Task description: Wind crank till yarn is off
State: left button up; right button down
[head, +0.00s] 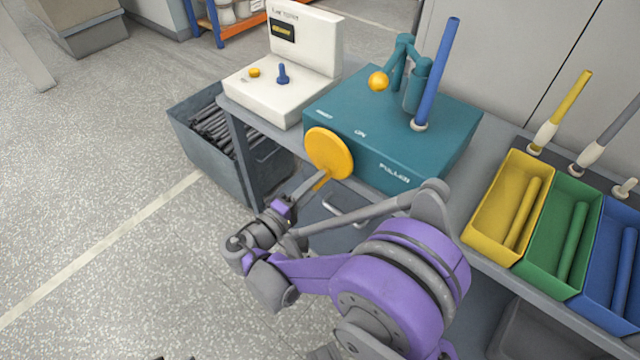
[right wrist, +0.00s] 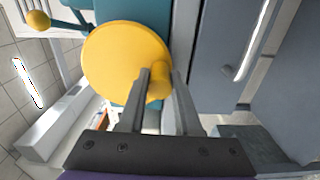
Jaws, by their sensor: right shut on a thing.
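The crank is a yellow disc (head: 329,152) on the front of the teal puller box (head: 350,125), with a small yellow knob (right wrist: 158,80) sticking out. My right gripper (head: 321,181) is at the disc's lower edge. In the right wrist view its two fingers (right wrist: 159,92) are shut on the knob, one on each side. A blue bobbin (head: 437,75) stands tilted on the box, its foot in a white collar (head: 419,125). I cannot make out separate yarn on it. A teal arm with a yellow ball (head: 378,82) stands beside it. My left gripper does not show.
Yellow (head: 487,212), green (head: 545,254) and blue (head: 606,262) trays hold tubes at the right, with pegged bobbins behind. A white machine (head: 275,78) stands left of the box. A grey bin (head: 203,150) of dark tubes is at the table's left end.

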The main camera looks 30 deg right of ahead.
jog(key=shift+w+a+m+p, duration=0.15)
jog(key=shift+w+m, duration=0.25)
jog(key=shift+m, duration=0.55)
jog(key=shift+w+a+m+p, duration=0.2)
jog(key=shift+w+m, duration=0.15)
jog(key=shift+m, duration=0.65)
jog(key=shift+w+a+m+p, duration=0.15)
jog(key=shift+w+m, duration=0.25)
jog(key=shift+m, duration=0.55)
jog(key=c, duration=0.6)
grip_release()
jog(key=shift+r, duration=0.1)
jog(key=v, duration=1)
jog(key=shift+s+a+p, duration=0.15)
jog(key=shift+a+p, duration=0.2)
jog(key=shift+p, duration=0.05)
